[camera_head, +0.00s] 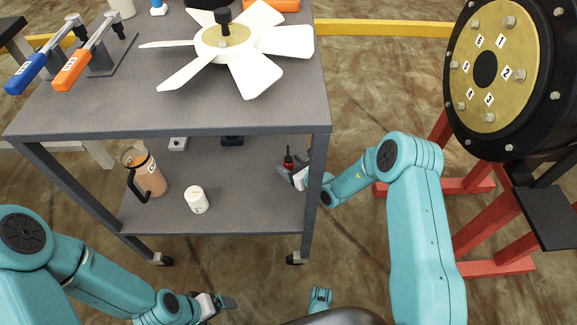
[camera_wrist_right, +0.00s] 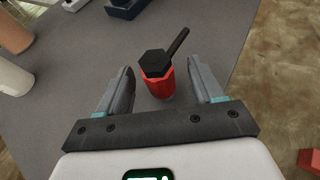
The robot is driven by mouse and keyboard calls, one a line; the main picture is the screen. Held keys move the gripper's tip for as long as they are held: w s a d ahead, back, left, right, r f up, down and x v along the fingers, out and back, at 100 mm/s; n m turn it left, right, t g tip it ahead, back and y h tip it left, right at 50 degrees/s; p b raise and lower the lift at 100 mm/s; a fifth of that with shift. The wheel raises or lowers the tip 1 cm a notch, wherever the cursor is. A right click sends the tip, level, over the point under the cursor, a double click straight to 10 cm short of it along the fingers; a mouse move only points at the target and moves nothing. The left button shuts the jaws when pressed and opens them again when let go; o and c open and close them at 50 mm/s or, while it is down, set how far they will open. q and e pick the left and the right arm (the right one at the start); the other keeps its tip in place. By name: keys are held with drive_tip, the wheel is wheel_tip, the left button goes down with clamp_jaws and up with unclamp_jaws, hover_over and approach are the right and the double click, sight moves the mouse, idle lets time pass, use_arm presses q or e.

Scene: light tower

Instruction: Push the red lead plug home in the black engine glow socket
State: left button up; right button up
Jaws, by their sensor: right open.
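A small red object with a black hexagonal top and a slanting black stem (camera_wrist_right: 159,82) stands between the fingers of my right gripper (camera_wrist_right: 160,78), with a gap on each side. It also shows in the head view (camera_head: 288,161), at the right end of the lower shelf. I cannot tell for sure that it is the lead plug. My right gripper also shows in the head view (camera_head: 291,172); it is open. My left gripper (camera_head: 220,302) is low, in front of the cart, and its opening is unclear. I cannot make out the glow socket with certainty.
On the lower shelf (camera_head: 240,190) are a mug (camera_head: 144,172), a white jar (camera_head: 196,200) and a dark block (camera_head: 232,141). The cart's front right leg (camera_head: 315,190) stands close to my right wrist. A white fan (camera_head: 232,42) lies on top. The shelf's middle is clear.

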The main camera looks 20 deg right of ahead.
clamp_jaws()
